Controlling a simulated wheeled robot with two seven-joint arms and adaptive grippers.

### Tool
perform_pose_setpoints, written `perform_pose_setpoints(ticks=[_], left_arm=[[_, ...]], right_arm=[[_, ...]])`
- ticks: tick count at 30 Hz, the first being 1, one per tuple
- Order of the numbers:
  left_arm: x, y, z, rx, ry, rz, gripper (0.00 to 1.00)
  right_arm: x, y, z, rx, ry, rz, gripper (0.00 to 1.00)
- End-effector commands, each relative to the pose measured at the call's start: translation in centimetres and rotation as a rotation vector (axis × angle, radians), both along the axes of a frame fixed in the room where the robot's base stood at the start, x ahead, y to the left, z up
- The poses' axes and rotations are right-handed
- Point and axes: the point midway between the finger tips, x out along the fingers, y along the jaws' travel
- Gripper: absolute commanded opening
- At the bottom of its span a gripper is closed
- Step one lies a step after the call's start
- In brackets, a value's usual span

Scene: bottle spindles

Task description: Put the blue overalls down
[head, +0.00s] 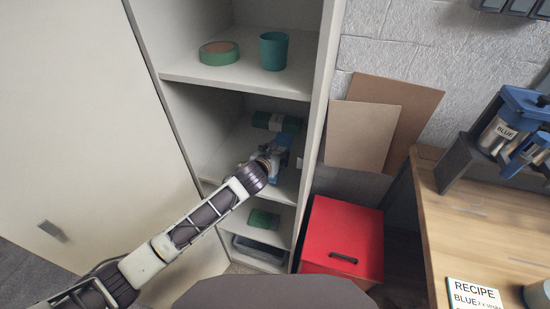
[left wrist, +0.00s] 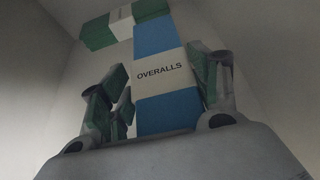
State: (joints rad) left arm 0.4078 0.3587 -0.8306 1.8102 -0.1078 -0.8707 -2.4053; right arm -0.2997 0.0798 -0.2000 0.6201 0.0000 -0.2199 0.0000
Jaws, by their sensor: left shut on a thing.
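The blue overalls (left wrist: 157,108) are a folded blue pack with a white band reading "OVERALLS". In the left wrist view they stand between the fingers of my left gripper (left wrist: 160,92), which is shut on them. In the head view my left gripper (head: 268,162) reaches into the middle compartment of the open cabinet (head: 239,75). The overalls are mostly hidden there behind the gripper and wrist. I cannot tell whether they touch the shelf. My right gripper is not in view.
A green folded pack with a white band (head: 276,122) lies behind, deeper on the same shelf. Green tape (head: 219,53) and a teal cup (head: 274,51) stand on the shelf above. A green item (head: 263,219) lies below. A red box (head: 342,236) stands right of the cabinet.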

Motion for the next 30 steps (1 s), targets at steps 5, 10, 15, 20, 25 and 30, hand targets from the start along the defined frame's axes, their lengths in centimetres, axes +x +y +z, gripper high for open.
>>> perform_pose_setpoints(ticks=[5,10,15,20,25,30], left_arm=[[0.0,0.0,-1.6,-0.001,-0.001,0.000,0.32],[0.0,0.0,-1.9,-0.001,-0.002,0.000,0.32],[0.0,0.0,-1.9,0.000,-0.002,0.000,0.32],[0.0,0.1,-2.2,0.002,0.001,0.000,0.65],[0.0,0.0,-2.2,0.001,0.000,0.000,0.84],[0.0,0.0,-2.2,0.001,0.000,0.000,0.84]], right_arm=[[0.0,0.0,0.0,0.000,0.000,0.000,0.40],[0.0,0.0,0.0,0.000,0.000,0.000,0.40],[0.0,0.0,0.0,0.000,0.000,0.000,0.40],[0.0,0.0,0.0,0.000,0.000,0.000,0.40],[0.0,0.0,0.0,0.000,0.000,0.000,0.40],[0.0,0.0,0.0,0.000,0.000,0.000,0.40]])
